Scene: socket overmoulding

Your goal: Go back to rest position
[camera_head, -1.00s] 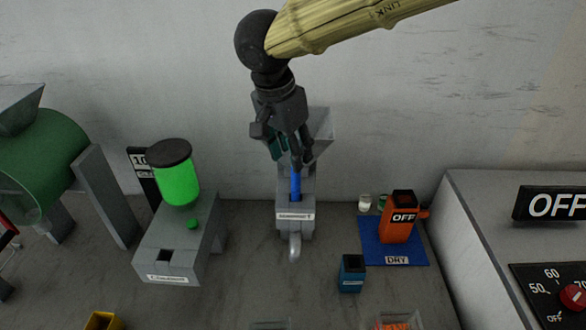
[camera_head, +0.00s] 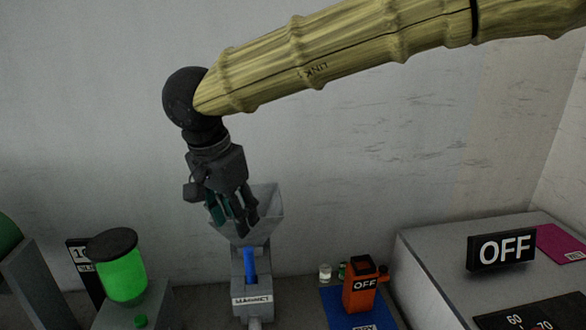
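My gripper (camera_head: 240,222) hangs from my arm with its fingers pointing down, in front of the grey hopper (camera_head: 268,208) of a grey machine (camera_head: 251,290). A blue upright piece (camera_head: 250,266) stands in that machine below the fingertips, and the fingers look apart from it. Nothing shows held between the fingers. The fingers overlap in this view, so their opening is not clear.
A green container with a dark lid (camera_head: 122,270) stands on a grey unit at left. An orange device marked OFF (camera_head: 361,290) stands on a blue mat (camera_head: 340,312) at right. A grey box with a large OFF sign (camera_head: 502,250) is at far right.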

